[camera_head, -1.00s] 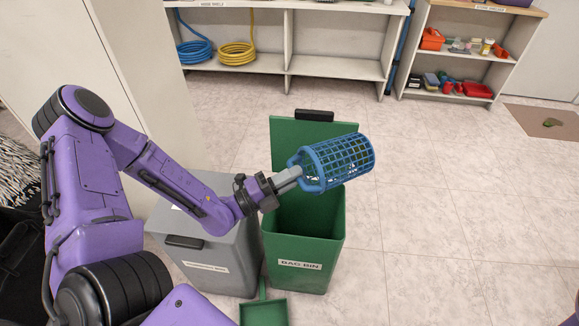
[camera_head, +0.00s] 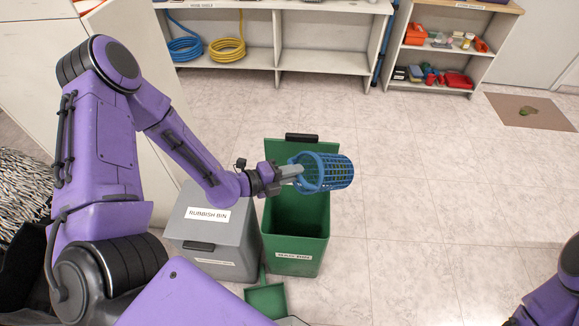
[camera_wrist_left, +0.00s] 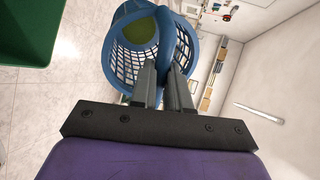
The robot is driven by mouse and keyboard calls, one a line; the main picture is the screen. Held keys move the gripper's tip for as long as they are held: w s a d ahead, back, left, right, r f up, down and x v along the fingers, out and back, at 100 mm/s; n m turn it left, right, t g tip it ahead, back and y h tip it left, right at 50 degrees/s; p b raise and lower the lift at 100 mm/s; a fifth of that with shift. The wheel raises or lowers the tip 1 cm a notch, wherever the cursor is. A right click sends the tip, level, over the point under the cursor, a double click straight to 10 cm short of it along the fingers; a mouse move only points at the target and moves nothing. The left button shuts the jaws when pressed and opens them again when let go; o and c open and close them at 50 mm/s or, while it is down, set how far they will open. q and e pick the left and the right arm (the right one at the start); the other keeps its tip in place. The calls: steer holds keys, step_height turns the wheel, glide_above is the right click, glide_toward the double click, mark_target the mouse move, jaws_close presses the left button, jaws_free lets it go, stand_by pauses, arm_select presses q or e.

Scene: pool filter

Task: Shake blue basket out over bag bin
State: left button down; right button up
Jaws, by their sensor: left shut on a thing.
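The blue mesh basket (camera_head: 334,172) lies on its side in the air above the open green bag bin (camera_head: 296,228), its open end towards my gripper. My left gripper (camera_head: 297,170) is shut on the basket's rim or handle, which also shows between the fingers in the left wrist view (camera_wrist_left: 165,78). In that view the basket (camera_wrist_left: 124,63) has something green at its far end; I cannot tell whether it is contents or the base. Part of my right arm shows at the lower right, but its gripper is not in view.
A closed grey rubbish bin (camera_head: 215,235) stands left of the bag bin. A green dustpan (camera_head: 266,300) lies in front. Shelves (camera_head: 275,55) with a blue hose (camera_head: 190,48) and a yellow hose (camera_head: 226,48) stand behind.

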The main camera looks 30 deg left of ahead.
mark_target(315, 156)
arm_select(q)
steer(key=w+d+r+g+y+p, duration=0.1)
steer(key=r+g+p, duration=0.1)
steer(key=p, duration=0.3)
steer(key=w+r+g+y+p, duration=0.1)
steer(key=r+g+y+p, duration=0.1)
steer(key=p, duration=0.4)
steer(key=w+d+r+g+y+p, duration=0.1)
steer(key=w+r+g+y+p, duration=0.1)
steer(key=p, duration=0.4)
steer(key=shift+w+d+r+g, duration=0.1)
steer(key=shift+d+r+g, duration=0.25)
steer(key=shift+r+g, duration=0.55)
steer(key=shift+w+d+f+g+y, duration=0.1)
steer(key=shift+w+f+g+y, duration=0.15)
steer(key=shift+g, duration=0.25)
steer(key=shift+w+d+f+g+y, duration=0.15)
steer(key=shift+g+y, duration=0.1)
steer(key=shift+g, duration=0.25)
steer(key=shift+a+g, duration=0.1)
steer(key=shift+g, duration=0.2)
